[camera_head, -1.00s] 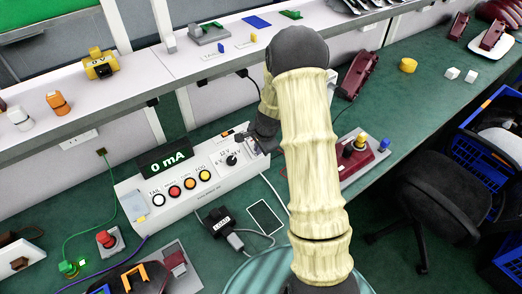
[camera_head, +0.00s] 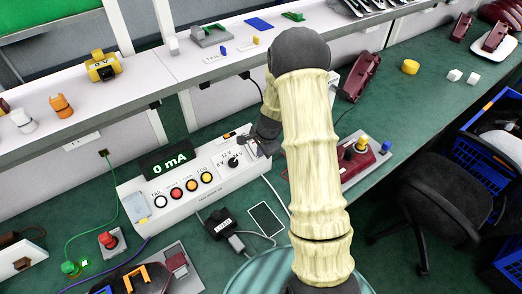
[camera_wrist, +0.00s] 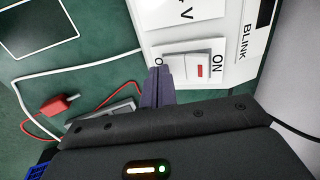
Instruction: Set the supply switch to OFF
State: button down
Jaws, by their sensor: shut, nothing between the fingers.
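The supply switch (camera_wrist: 186,67) is a white rocker in a white frame in the wrist view, with a red mark near its ON end. The OFF lettering is mostly hidden behind my fingers. My gripper (camera_wrist: 158,74) is shut and empty, its tips at the OFF end of the rocker; I cannot tell whether they touch it. I cannot tell which side is pressed in.
The box carries a knob (camera_head: 233,162) and several coloured buttons. A black adapter (camera_head: 220,223) and a dark flat tablet-like panel (camera_head: 265,219) lie in front. A red base with coloured knobs (camera_head: 363,158) stands to the right. A shelf (camera_head: 190,62) runs behind.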

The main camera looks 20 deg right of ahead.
jog(key=shift+r+p, duration=0.3)
jog(key=shift+r, duration=0.15)
jog(key=s+d+r, duration=0.2)
jog(key=s+r, duration=0.5)
jog(key=r, duration=0.3)
jog(key=shift+s+r, duration=0.2)
jog(key=shift+r, duration=0.2)
dwell(0.3)
jog(key=s+a+r+n, duration=0.2)
jog(key=s+a+n, duration=0.2)
jog(key=s+n, duration=0.3)
jog(key=s+a+r+n, duration=0.3)
jog(key=s+a+n, duration=0.1)
jog(key=s+n, duration=0.3)
jog(key=shift+s+a+r+n+h, duration=0.15)
jog(key=shift+s+r+n+h, duration=0.1)
jog(key=shift+s+n+h, duration=0.15)
